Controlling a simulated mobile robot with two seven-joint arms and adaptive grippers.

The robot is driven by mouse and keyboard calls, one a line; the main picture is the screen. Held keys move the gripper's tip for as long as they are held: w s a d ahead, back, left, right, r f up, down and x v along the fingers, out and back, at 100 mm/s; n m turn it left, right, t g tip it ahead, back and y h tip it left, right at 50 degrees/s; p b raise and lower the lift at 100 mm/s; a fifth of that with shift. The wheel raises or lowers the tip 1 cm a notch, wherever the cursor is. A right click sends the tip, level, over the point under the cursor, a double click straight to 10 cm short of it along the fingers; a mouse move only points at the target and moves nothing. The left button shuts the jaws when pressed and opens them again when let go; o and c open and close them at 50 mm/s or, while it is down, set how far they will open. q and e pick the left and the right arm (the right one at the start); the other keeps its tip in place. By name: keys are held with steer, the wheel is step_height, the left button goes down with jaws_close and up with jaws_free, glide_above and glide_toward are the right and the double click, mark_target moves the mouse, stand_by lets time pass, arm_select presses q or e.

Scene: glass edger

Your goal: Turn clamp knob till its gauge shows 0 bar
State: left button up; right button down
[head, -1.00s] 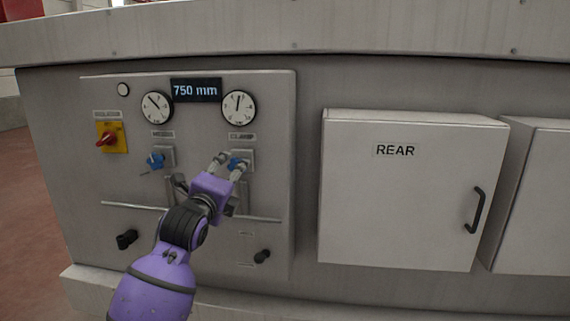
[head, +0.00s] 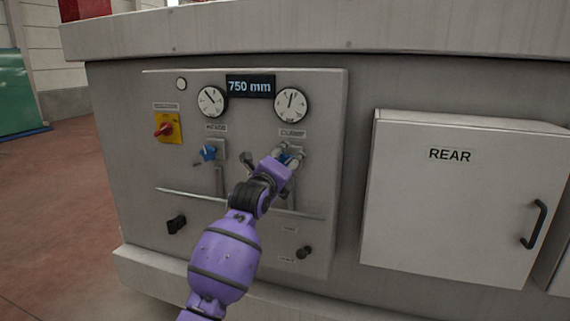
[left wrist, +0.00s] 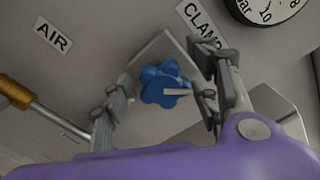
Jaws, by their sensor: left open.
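The blue lobed clamp knob (left wrist: 160,82) sits in the left wrist view on a grey square plate under the CLAMP label. In the head view the knob (head: 287,159) is mostly hidden by my left gripper (head: 287,152). My left gripper's fingers (left wrist: 160,95) are open, one on each side of the knob. I cannot tell whether they touch it. The clamp gauge (head: 291,104) is above the knob; its needle points nearly straight up, leaning slightly right. Only the gauge's lower edge (left wrist: 268,10) shows in the wrist view. My right gripper is not in view.
To the left on the panel are a second blue knob (head: 208,152), its gauge (head: 212,101) and a red-yellow switch (head: 167,128). A display (head: 250,86) reads 750 mm. Black knobs (head: 305,252) sit lower. The REAR cabinet door (head: 450,200) stands to the right.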

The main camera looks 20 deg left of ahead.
arm_select(q)
steer(key=c, duration=1.1)
